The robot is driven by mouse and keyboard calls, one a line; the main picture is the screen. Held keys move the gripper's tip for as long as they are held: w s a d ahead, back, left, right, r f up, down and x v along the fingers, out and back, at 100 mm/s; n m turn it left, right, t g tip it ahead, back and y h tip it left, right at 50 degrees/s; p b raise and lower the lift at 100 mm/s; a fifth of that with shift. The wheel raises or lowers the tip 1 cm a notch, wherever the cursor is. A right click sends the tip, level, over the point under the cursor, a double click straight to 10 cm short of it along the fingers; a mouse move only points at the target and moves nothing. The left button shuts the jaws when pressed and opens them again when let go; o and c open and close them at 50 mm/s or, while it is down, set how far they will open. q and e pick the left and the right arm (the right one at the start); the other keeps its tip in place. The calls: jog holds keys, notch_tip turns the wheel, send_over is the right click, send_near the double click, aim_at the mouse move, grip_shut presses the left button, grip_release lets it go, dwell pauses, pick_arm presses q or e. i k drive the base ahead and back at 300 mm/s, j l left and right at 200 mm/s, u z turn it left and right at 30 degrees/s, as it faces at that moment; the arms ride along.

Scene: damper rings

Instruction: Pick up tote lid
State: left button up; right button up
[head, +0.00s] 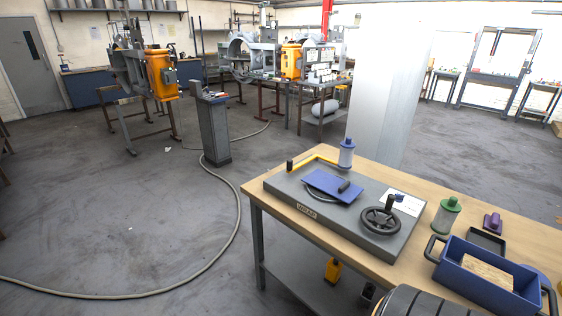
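A flat blue panel, which looks like the tote lid (322,183), lies slightly askew on the grey board on the wooden workbench. A short dark handle or knob (344,186) shows on its right part. The blue tote (466,274) stands at the bench's right front, with dark handles at its ends and a light brown piece inside. The lid is apart from the tote. Neither of my grippers shows in the head view.
A green-capped jar (445,216) and black tray (487,243) stand right. A pale pillar (388,90) rises behind the bench. Open floor lies left.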

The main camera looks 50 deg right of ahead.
aim_at(345, 191)
jog(key=i+j+z, duration=0.1)
jog(key=i+z, duration=0.35)
jog(key=i+j+z, duration=0.3)
jog(key=i+z, duration=0.15)
jog(key=i, duration=0.2)
jog(key=i+j+z, duration=0.45)
jog(key=i, duration=0.05)
